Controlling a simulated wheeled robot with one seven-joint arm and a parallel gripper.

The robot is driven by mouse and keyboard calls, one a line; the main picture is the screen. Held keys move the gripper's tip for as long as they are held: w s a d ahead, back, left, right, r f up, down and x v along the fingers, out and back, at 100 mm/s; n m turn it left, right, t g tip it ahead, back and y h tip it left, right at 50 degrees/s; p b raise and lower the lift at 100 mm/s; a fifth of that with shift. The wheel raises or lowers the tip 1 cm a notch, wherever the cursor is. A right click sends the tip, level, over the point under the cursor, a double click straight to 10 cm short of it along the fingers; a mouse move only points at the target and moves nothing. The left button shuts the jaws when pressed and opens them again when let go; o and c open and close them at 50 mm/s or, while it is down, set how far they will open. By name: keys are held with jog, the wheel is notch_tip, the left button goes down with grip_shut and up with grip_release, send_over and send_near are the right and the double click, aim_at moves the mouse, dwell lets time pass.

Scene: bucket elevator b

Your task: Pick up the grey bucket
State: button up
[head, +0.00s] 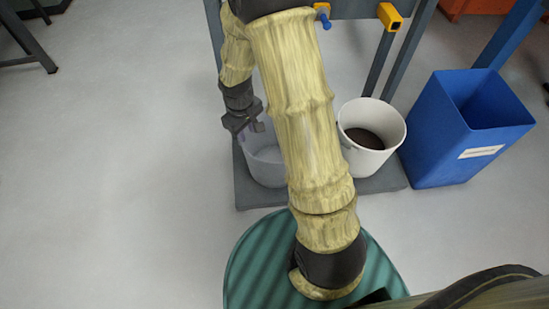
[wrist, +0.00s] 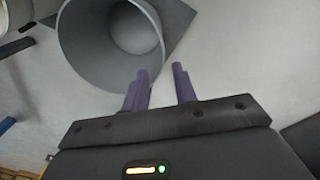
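The grey bucket (head: 266,170) stands upright on a dark grey platform (head: 381,180) in the head view, partly hidden behind my arm. In the wrist view the grey bucket (wrist: 82,45) shows its open mouth at the upper left and looks empty. My gripper (head: 244,135) is over the bucket's far left rim in the head view. In the wrist view my gripper (wrist: 161,71) has its two purple fingers apart with a gap between them. The left finger overlaps the picture of the rim; I cannot tell whether it touches. Nothing is held.
A white bucket (head: 395,128) with dark contents stands right of the grey one on the platform. A blue bin (head: 435,125) stands further right. Blue-grey frame posts (head: 376,65) rise behind the buckets.

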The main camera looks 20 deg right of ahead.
aim_at(250, 154)
jog(key=f, duration=0.1)
jog(key=w+f, duration=0.1)
jog(key=f, duration=0.1)
jog(key=shift+w+a+f+n, duration=0.1)
jog(key=shift+w+a+n, duration=0.1)
jog(key=shift+n, duration=0.1)
jog(key=f+b, duration=0.2)
jog(key=f, duration=0.2)
jog(key=f+b, duration=0.3)
jog(key=f, duration=0.1)
jog(key=d+f+b, duration=0.1)
jog(key=f+b, duration=0.1)
jog(key=f, duration=0.2)
jog(key=shift+w, duration=0.2)
jog(key=f+b, duration=0.5)
jog(key=shift+w+d+f, duration=0.1)
jog(key=shift+d+f, duration=0.1)
jog(key=shift+d, duration=0.05)
grip_shut()
